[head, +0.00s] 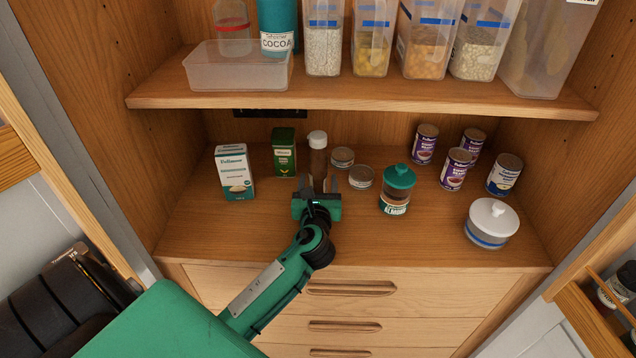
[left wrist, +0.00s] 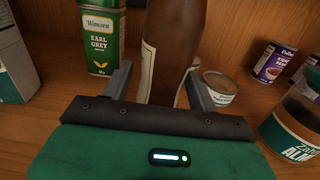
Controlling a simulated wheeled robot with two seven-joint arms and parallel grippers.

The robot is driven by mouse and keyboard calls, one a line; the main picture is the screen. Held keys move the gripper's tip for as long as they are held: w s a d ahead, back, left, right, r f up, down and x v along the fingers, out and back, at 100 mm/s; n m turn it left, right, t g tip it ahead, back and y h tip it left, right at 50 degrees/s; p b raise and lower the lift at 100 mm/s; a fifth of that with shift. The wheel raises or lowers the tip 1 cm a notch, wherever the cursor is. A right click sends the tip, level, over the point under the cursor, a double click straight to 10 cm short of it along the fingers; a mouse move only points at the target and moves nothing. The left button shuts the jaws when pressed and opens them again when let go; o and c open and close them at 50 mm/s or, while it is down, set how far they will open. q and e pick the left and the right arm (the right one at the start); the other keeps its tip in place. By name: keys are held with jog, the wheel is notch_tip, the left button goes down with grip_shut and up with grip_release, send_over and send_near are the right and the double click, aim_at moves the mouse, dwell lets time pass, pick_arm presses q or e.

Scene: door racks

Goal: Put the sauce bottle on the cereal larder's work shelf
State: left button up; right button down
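The sauce bottle (head: 318,158), brown with a white cap, is upright at the work shelf (head: 240,235) of the wooden larder. Its lower end is hidden behind my left gripper (head: 319,186) in the head view. In the left wrist view the bottle (left wrist: 172,50) shows between the two fingers of my left gripper (left wrist: 160,85). The fingers are spread, with a gap on the left of the bottle and the right finger close to it. Whether the base rests on the shelf is hidden. My right gripper is not in view.
A green tea tin (head: 284,152) and a white carton (head: 235,172) stand left of the bottle. Small cans (head: 361,177) and a teal-lidded jar (head: 396,190) stand right. The upper shelf (head: 350,97) overhangs behind. Bare shelf lies in front.

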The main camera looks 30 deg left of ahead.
pick_arm(q)
jog(key=shift+s+r, duration=0.1)
jog(key=b+v, duration=0.1)
jog(key=v, duration=0.9)
jog(key=shift+s+d+b, duration=0.25)
jog(key=shift+d+b, duration=0.05)
jog(key=shift+b, duration=0.05)
jog(key=shift+s+d, duration=0.15)
jog(key=shift+s, duration=0.15)
jog(key=shift+s+d, duration=0.15)
jog(key=shift+s, duration=0.05)
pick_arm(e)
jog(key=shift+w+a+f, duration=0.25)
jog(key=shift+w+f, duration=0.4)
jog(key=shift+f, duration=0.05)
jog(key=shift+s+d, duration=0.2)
